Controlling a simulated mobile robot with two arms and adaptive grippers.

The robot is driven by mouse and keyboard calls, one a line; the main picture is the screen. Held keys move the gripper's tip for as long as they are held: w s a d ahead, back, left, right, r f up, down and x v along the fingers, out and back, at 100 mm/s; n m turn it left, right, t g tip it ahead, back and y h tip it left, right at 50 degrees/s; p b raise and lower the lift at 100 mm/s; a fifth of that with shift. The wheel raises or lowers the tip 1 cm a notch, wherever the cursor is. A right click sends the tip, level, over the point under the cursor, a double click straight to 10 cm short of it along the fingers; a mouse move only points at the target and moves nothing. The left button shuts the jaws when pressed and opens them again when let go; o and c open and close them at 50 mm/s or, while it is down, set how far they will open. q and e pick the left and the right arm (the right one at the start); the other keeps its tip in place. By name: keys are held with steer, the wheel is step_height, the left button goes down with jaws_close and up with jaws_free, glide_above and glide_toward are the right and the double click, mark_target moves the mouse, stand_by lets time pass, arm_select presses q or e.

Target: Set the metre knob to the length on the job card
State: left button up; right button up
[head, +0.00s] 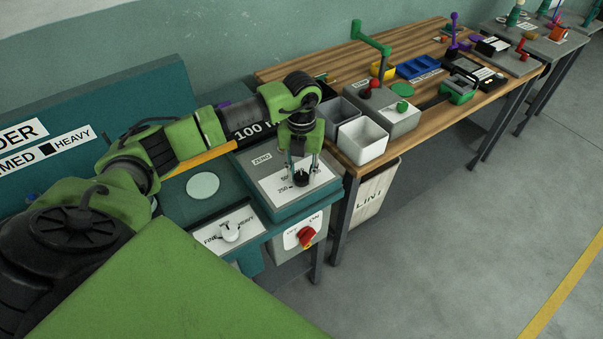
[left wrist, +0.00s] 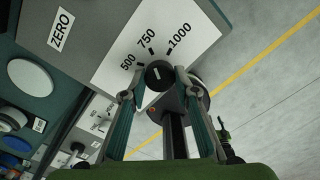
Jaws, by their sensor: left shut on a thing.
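The metre knob (left wrist: 160,76) is a small black round knob on a white dial plate marked 500, 750 and 1000 in the left wrist view. A pale mark shows on its top, but I cannot tell surely which number it points at. My left gripper (head: 301,172) reaches down from above with its fingers on either side of the knob (head: 301,180) and is shut on it. The dial plate (head: 285,194) sits on a teal and grey machine box, with a ZERO label at its back. I cannot make out a job card. My right gripper is not in view.
A FINE/HEAVY lever (head: 231,231) and a red ON switch (head: 306,238) are on the machine front. A white bin (head: 362,141) stands on the wooden bench to the right, with a LINT box (head: 373,192) below. Floor at right is clear.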

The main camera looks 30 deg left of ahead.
mark_target(301, 176)
arm_select(q)
steer(key=n, duration=0.5)
steer(key=shift+n, duration=0.3)
steer(key=n, duration=0.4)
steer(key=shift+n, duration=0.7)
steer(key=o, duration=1.1)
steer(key=shift+r, duration=0.2)
step_height(301, 176, up, 12)
steer(key=shift+f, duration=0.15)
